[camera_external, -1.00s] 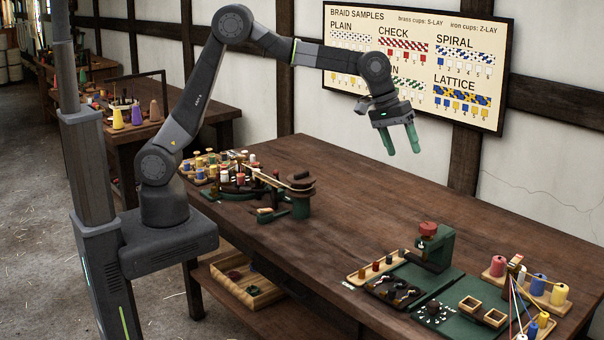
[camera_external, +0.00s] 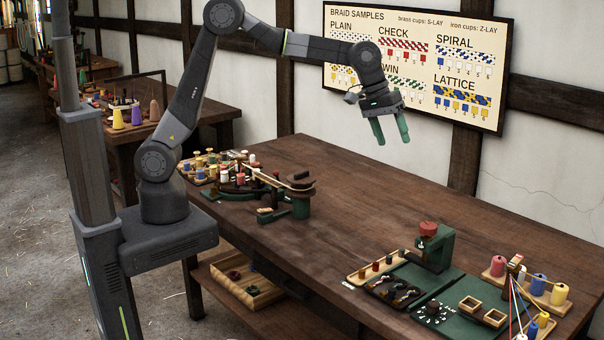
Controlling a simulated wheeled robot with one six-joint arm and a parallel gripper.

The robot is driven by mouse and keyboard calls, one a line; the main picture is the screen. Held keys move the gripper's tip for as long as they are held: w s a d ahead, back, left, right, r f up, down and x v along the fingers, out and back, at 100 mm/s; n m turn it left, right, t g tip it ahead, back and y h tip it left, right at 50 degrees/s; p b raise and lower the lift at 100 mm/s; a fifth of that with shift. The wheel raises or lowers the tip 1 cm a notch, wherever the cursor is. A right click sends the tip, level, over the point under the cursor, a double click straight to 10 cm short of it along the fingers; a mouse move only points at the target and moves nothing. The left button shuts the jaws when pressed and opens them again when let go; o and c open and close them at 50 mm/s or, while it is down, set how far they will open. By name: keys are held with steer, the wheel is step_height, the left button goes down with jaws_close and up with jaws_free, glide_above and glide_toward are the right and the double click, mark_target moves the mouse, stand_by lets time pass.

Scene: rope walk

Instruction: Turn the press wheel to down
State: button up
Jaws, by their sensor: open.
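The press (camera_external: 440,250) is a green upright stand toward the right end of the long wooden table (camera_external: 350,225). Its red press wheel (camera_external: 428,229) sits on top, and its exact turn cannot be told at this size. My gripper (camera_external: 392,142) has green fingers that point down and stand apart with nothing between them. It hangs in the air above the back of the table, up and to the left of the press, clear of the wheel.
A wooden tray of small pegs (camera_external: 376,267), a dark tray (camera_external: 393,291) and a green board with square wooden cups (camera_external: 470,306) lie around the press. Coloured spools (camera_external: 538,284) stand to the right. A green braiding machine (camera_external: 300,205) stands at the left. The table's middle is clear.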

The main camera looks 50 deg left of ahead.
steer(key=s+a+f+b, duration=0.1)
steer(key=a+f, duration=0.1)
steer(key=a, duration=0.5)
steer(key=s+a+f+y+b, duration=0.1)
steer(key=s+a+f, duration=0.1)
steer(key=a, duration=0.5)
steer(key=shift+s+a+f+g+b, duration=0.3)
steer(key=shift+a+f+b, duration=0.1)
steer(key=shift+f, duration=0.1)
steer(key=shift+d, duration=0.1)
steer(key=s+d+f+n+g+h+b, duration=0.35)
steer(key=s+d+f+b, duration=0.2)
steer(key=d, duration=0.25)
steer(key=n+t+h+b, duration=0.7)
steer(key=n+h+b, duration=0.4)
steer(key=n+b, duration=0.55)
glide_toward(429, 225)
steer(key=shift+n, duration=0.5)
steer(key=p+x, duration=0.1)
steer(key=x, duration=0.2)
steer(key=p+x, duration=0.1)
steer(key=x, duration=0.2)
steer(key=f+p+x, duration=0.1)
steer(key=x, duration=0.3)
